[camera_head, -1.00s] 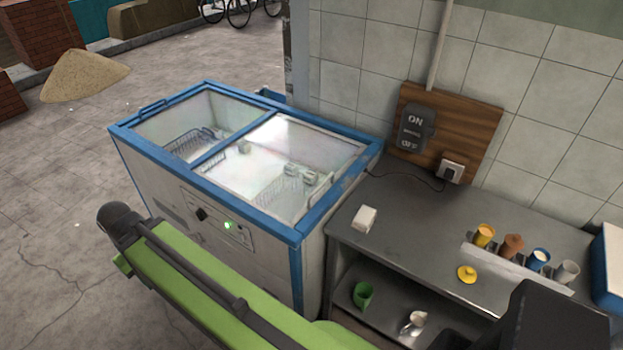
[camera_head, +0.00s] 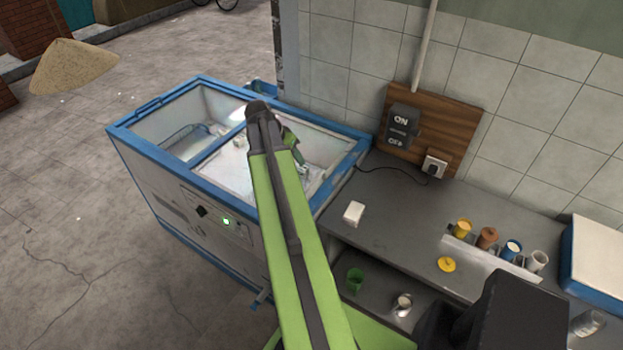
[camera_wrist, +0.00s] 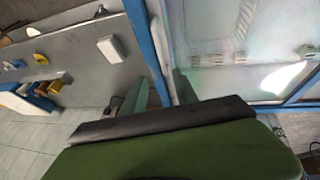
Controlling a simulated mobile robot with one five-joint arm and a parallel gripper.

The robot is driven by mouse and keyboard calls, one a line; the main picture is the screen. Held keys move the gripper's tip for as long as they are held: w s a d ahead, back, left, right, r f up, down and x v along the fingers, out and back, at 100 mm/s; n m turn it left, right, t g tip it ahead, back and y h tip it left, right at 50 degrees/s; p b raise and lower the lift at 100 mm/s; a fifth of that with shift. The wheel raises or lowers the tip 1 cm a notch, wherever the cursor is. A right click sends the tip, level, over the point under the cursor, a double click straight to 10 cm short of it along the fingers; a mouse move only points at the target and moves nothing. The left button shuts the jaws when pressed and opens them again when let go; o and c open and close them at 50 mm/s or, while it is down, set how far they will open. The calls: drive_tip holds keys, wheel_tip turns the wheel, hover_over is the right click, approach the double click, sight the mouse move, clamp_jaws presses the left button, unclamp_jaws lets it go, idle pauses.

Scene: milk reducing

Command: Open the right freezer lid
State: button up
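The chest freezer (camera_head: 180,215) has a blue frame and two glass lids. The right freezer lid (camera_head: 328,152) lies flat on top. My arm crosses in front of it and hides part of the glass. My gripper (camera_head: 288,142) is over this lid, partly hidden by my arm. In the wrist view, the two green fingers of my gripper (camera_wrist: 160,90) are apart, with the blue edge of the freezer passing between them in the picture. The lid's glass (camera_wrist: 205,55) is on the right there. I cannot tell whether the fingers touch the edge.
A grey counter (camera_head: 400,225) adjoins the freezer's right side, with a white box (camera_head: 353,212) and several cups on it. A wooden switch board (camera_head: 455,130) is on the tiled wall (camera_head: 520,80) behind. The floor (camera_head: 60,200) left of the freezer is clear.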

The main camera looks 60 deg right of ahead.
sight(312, 183)
drive_tip(key=b+x, duration=1.3)
drive_tip(key=x, duration=0.3)
drive_tip(key=shift+w+f, duration=0.1)
drive_tip(key=shift+c, duration=0.2)
clamp_jaws()
idle(0.4)
